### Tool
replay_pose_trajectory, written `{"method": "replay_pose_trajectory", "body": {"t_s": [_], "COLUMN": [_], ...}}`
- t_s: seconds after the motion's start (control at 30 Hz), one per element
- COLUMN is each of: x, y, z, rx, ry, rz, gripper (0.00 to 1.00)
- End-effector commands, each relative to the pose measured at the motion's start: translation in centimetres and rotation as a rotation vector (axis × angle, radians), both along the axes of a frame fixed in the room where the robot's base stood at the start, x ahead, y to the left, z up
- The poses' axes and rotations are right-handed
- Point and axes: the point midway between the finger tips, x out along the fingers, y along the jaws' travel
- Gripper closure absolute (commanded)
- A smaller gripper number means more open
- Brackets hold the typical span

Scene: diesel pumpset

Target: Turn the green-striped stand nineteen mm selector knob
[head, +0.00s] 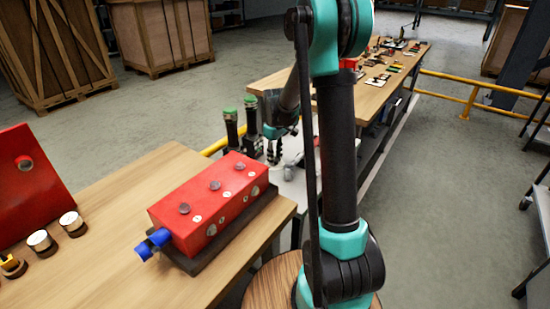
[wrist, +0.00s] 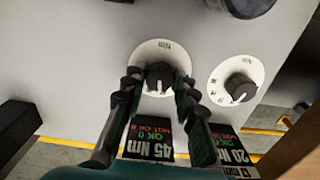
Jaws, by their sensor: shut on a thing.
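In the wrist view, a black selector knob (wrist: 160,76) sits on a round white dial on a pale panel. My gripper (wrist: 161,86) has one dark finger on each side of this knob and is shut on it. Dial print above the knob is too small to read surely. A display marked 45 Nm (wrist: 148,147) lies below it, partly covered by my fingers. No green stripe shows in the wrist view. In the head view my gripper (head: 273,150) is low, beside two dark upright tools with green tops (head: 230,116), and the knob is not discernible.
A second knob (wrist: 239,89) on its own white dial is close to the right, above a 20 Nm display (wrist: 231,150). A red block (head: 208,203) is on the near wooden bench (head: 110,260). A long bench (head: 285,78) with small parts and a yellow rail (head: 468,102) stand beyond.

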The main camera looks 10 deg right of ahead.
Motion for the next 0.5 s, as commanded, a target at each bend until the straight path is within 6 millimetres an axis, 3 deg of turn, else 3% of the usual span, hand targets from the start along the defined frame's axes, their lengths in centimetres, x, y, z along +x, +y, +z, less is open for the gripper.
{"method": "replay_pose_trajectory", "body": {"t_s": [0.5], "x": [0.08], "y": [-0.01], "z": [0.03], "rx": [0.0], "ry": [-0.001], "rz": [0.139], "gripper": [1.0]}}
